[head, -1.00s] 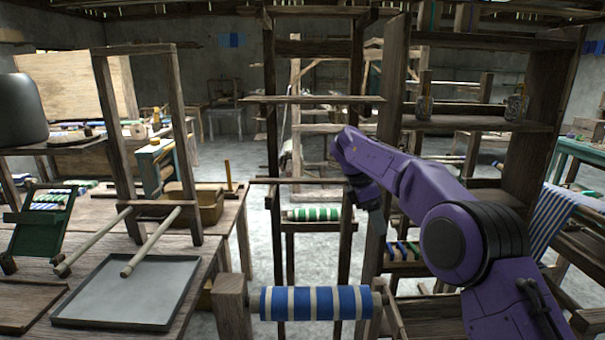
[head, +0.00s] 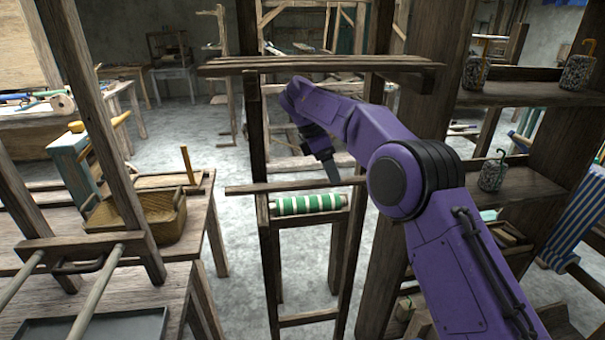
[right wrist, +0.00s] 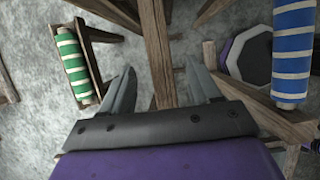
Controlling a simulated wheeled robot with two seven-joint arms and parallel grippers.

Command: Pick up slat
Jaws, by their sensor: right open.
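A thin wooden slat (head: 285,187) lies level across the narrow wooden loom frame in the head view, just in front of the green-and-white striped roll (head: 308,204). My right gripper (head: 333,174) points down close to the slat's right part. In the right wrist view its two fingers (right wrist: 160,92) stand wide apart with nothing held. A wooden bar (right wrist: 156,50) shows between and beyond these fingers; I cannot tell for sure that it is the slat. The striped roll also shows in the right wrist view (right wrist: 74,64). My left gripper is not in view.
A wooden top rail (head: 320,65) spans the loom above my right forearm. A table with a wicker basket (head: 150,215) is at left. A blue striped roll (right wrist: 292,45) shows in the right wrist view.

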